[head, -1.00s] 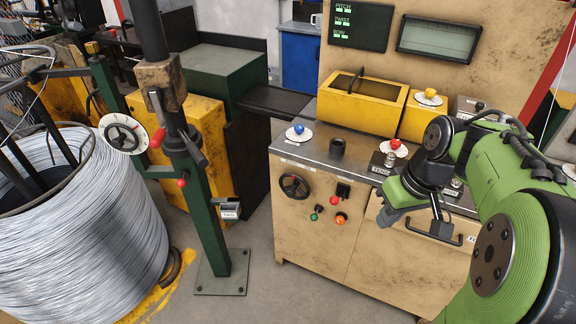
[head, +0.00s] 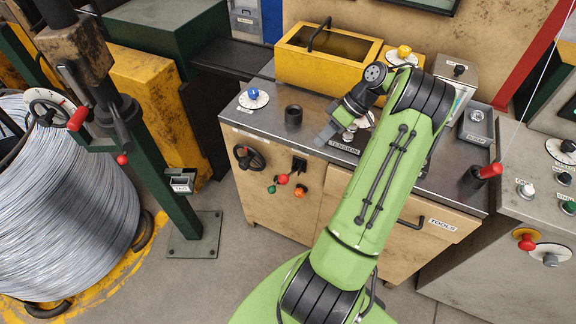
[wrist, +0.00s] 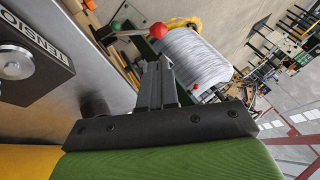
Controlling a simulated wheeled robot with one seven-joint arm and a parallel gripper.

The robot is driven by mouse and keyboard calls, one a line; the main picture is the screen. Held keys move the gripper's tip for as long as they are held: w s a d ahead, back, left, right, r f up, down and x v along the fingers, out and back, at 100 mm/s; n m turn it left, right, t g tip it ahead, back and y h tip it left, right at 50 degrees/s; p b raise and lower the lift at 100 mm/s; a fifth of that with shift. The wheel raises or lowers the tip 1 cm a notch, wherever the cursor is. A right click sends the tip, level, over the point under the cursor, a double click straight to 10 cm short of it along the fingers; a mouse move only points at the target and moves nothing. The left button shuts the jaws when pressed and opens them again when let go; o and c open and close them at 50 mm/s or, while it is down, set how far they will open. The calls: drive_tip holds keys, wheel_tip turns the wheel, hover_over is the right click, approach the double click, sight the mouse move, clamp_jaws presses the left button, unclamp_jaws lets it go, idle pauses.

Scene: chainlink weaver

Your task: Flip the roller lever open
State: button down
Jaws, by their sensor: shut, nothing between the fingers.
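No part is labelled as the roller lever, so I cannot tell for sure which one it is. A red-handled lever (head: 79,118) is on the green post (head: 170,190) at left, with a red ball knob (head: 122,159) below it. In the wrist view a rod with a red ball (wrist: 158,30) shows beyond my fingers. My gripper (head: 326,133) is above the worktop by the TENSION plate (head: 345,146), well to the right of the post. In the wrist view its fingers (wrist: 154,72) are shut and empty.
The wire coil (head: 65,190) stands at far left. The worktop (head: 262,122) carries a blue-knobbed dial (head: 253,97), a black cup (head: 293,115) and a yellow box (head: 325,60). Another red-handled lever (head: 490,170) stands at right. Open floor lies between post and cabinet.

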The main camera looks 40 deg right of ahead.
sight(287, 176)
drive_tip(key=b+x, duration=0.3)
drive_tip(key=x, duration=1.1)
drive_tip(key=shift+f+b, duration=0.1)
drive_tip(key=shift+b, duration=0.25)
